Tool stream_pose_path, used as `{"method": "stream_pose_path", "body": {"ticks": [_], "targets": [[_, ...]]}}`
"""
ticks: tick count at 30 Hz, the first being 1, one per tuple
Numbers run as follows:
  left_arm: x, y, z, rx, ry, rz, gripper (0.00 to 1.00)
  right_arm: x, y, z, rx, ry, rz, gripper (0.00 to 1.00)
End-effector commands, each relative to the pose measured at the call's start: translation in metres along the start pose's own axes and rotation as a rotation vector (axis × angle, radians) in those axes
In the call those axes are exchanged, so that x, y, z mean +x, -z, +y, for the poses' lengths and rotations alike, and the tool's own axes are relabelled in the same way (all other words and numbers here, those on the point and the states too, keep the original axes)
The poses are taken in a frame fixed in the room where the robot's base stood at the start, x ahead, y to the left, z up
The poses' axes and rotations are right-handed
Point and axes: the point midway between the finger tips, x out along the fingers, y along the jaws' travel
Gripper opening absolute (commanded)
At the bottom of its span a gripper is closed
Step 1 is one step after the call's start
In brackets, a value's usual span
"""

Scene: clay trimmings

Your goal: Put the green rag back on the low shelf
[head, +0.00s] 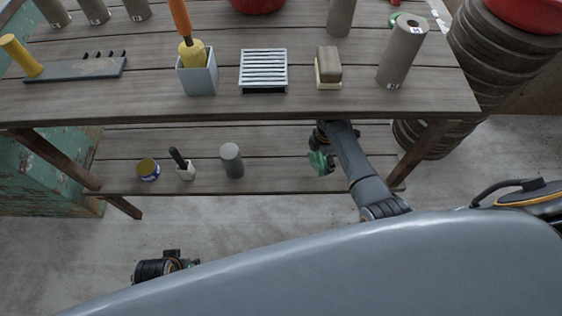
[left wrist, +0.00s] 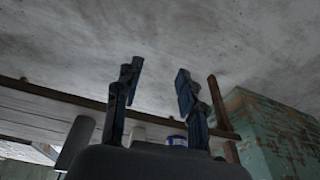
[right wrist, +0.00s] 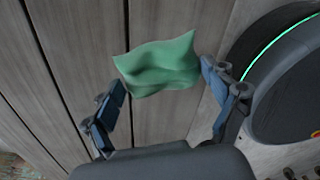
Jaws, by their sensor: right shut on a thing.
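The green rag (head: 320,164) is at my right gripper (head: 322,150), over the right part of the low shelf (head: 275,180), beneath the tabletop. In the right wrist view the crumpled rag (right wrist: 158,65) spans the space between the two fingertips of my right gripper (right wrist: 162,78), with wooden boards behind it. I cannot tell whether the rag touches the boards. My left gripper (left wrist: 159,75) is open and empty in the left wrist view. It also shows low in the head view (head: 172,264), in front of the shelf.
A blue tin (head: 148,169), a small white holder (head: 186,171) with a dark handle, and a grey cylinder (head: 232,160) stand on the low shelf's left half. The tabletop (head: 310,105) hangs above. A table leg (head: 418,155) and stacked dark round things (head: 492,60) are to the right.

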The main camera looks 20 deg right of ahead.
Motion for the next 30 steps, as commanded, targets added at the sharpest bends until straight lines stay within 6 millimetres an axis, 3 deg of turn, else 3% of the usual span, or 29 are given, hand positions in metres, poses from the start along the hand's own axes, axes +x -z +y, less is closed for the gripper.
{"method": "stream_pose_path", "body": {"ticks": [6,12,20,26,30], "targets": [[-0.03,0.013,-0.002,-0.003,0.003,0.022,0.4,0.002,0.058,0.025,-0.002,-0.003,0.003,0.61],[-0.063,0.019,-0.003,-0.006,0.006,0.037,0.4,0.002,0.096,0.04,-0.002,-0.001,0.001,0.61],[-0.085,0.022,-0.004,-0.007,0.008,0.048,0.4,0.001,0.117,0.049,-0.002,-0.001,0.001,0.61],[-0.119,0.022,-0.005,-0.009,0.011,0.067,0.4,0.021,0.115,0.048,0.0,0.001,-0.001,0.61],[-0.126,0.019,-0.005,-0.01,0.013,0.07,0.4,0.036,0.116,0.048,0.0,0.0,0.0,0.61]]}}
